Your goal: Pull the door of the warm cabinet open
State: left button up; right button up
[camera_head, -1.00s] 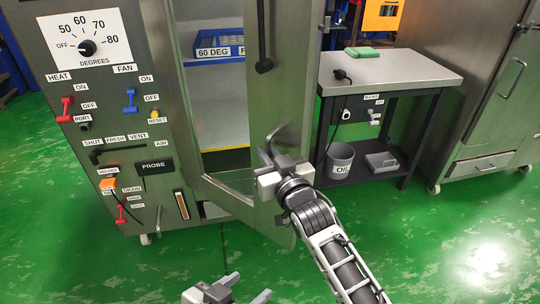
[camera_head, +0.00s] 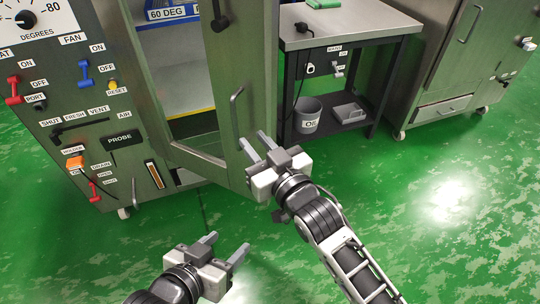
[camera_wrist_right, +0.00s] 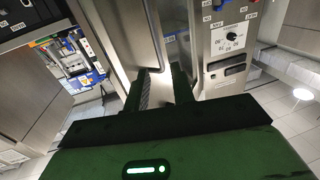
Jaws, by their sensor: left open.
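The warm cabinet's metal door (camera_head: 229,70) stands ajar in the head view, with part of the lit interior (camera_head: 180,75) showing. A curved bar handle (camera_head: 235,105) is on the door's face. My right gripper (camera_head: 256,142) is just below and right of the handle, fingers apart and pointing at the door near its free edge. The handle does not appear to be between the fingers. In the right wrist view the two dark fingers (camera_wrist_right: 162,84) are apart. My left gripper (camera_head: 227,245) is open and empty, low in front of the cabinet.
The control panel (camera_head: 75,100) with dial, levers and switches is left of the opening. A blue 60 DEG tray (camera_head: 172,13) sits inside. A side table (camera_head: 350,30) with a bin (camera_head: 307,115) below stands right of the door. The green floor in front is clear.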

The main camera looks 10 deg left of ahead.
jog(key=v, duration=0.5)
jog(key=shift+s, duration=0.1)
